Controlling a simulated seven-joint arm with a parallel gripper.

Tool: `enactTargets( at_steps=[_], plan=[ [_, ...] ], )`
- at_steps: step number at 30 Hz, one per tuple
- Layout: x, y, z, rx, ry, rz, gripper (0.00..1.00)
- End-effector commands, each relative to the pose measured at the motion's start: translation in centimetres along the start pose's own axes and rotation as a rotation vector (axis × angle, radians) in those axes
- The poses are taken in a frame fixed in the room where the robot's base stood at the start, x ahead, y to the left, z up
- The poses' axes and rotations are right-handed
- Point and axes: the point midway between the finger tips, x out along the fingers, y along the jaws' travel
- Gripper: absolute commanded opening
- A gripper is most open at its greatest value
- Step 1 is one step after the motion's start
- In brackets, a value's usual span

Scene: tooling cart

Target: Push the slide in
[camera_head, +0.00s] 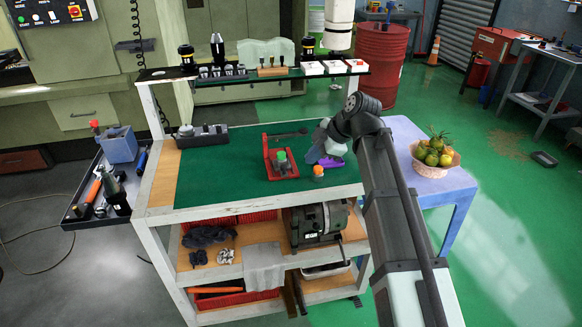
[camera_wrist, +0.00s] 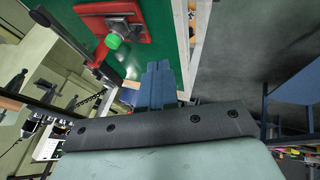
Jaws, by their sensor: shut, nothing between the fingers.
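A red fixture (camera_head: 270,169) lies on the green mat of the cart top, with a grey metal block and a green round cap (camera_head: 282,155) on it. In the wrist view the red fixture (camera_wrist: 137,13) is at the top, with the green cap (camera_wrist: 114,40) at its near side. I cannot make out for certain which part is the slide. My gripper (camera_head: 314,156) is low over the mat, right of the fixture. Its fingers (camera_wrist: 159,68) are together and empty, and appear apart from the fixture.
An orange-capped piece (camera_head: 318,172) and a purple item (camera_head: 331,162) are close to my gripper. A dark tool (camera_head: 287,134) lies behind the fixture. A grey block (camera_head: 203,136) stands at the back left. The mat's left half is clear.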

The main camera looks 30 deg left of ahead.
Motion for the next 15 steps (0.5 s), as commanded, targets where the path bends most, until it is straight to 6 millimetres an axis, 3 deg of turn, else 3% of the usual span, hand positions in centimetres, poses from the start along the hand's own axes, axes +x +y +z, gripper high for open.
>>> enactTargets(
  at_steps=[8, 15],
  plan=[
    [1.8, 0.0, -0.1, -0.031, 0.0, -0.002, 0.0],
    [5.8, 0.0, 0.0, -0.029, 0.0, -0.004, 0.0]
  ],
)
